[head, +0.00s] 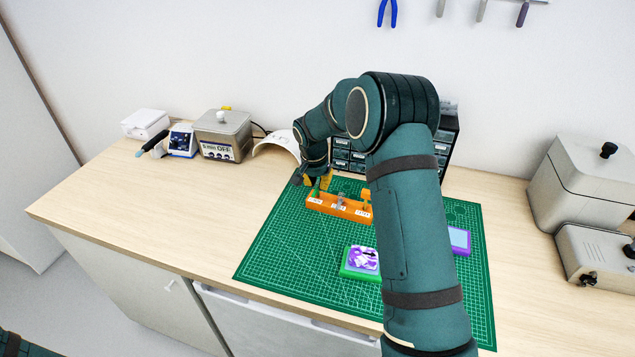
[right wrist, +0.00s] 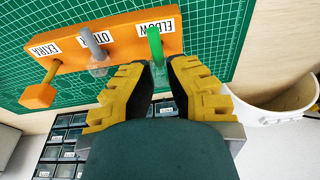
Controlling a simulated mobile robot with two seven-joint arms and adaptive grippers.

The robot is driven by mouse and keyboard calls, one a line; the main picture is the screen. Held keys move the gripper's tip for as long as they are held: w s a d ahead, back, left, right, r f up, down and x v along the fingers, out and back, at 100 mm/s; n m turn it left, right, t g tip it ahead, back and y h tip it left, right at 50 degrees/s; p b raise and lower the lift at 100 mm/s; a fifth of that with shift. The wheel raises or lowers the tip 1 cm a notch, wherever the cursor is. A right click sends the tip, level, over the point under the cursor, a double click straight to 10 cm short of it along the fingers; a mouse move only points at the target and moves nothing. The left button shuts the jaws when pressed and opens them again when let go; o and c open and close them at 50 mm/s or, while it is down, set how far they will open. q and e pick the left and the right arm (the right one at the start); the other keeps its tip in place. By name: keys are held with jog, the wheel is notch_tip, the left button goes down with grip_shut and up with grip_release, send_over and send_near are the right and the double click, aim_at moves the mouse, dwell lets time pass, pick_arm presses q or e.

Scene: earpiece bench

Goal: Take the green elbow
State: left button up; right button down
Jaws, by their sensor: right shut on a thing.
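The orange rack (head: 341,207) stands on the green cutting mat, with white labels on its face. In the right wrist view the rack (right wrist: 125,51) shows labels reading EXTRA, a partly hidden OT..., and ELBOW. The green elbow (right wrist: 154,42) is at the ELBOW place, and it shows small in the head view (head: 315,188). My right gripper (right wrist: 158,72) has its yellow fingers shut on the green elbow at the rack. The elbow's lower end is between the fingertips. A grey piece (right wrist: 93,44) and an orange piece (right wrist: 38,95) occupy the other places. My left gripper is out of view.
A green-and-purple item (head: 361,261) lies on the mat (head: 290,255) in front of the rack. A purple item (head: 459,240) lies right of my arm. Drawers (head: 347,158) and a white curved holder (head: 277,141) stand behind. Grey machines (head: 590,185) stand at right.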

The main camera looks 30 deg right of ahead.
aim_at(318, 182)
jog(key=shift+r, duration=0.35)
jog(key=shift+w+d+p+v, duration=0.15)
jog(key=shift+p+v, duration=0.35)
jog(key=shift+v, duration=0.3)
jog(key=shift+w+d+p+v, duration=0.1)
jog(key=shift+p+v, duration=0.45)
jog(key=shift+v, duration=0.2)
jog(key=shift+w+d+p+v, duration=0.15)
jog(key=shift+p+v, duration=0.35)
jog(key=shift+v, duration=0.3)
jog(key=shift+s+r, duration=0.1)
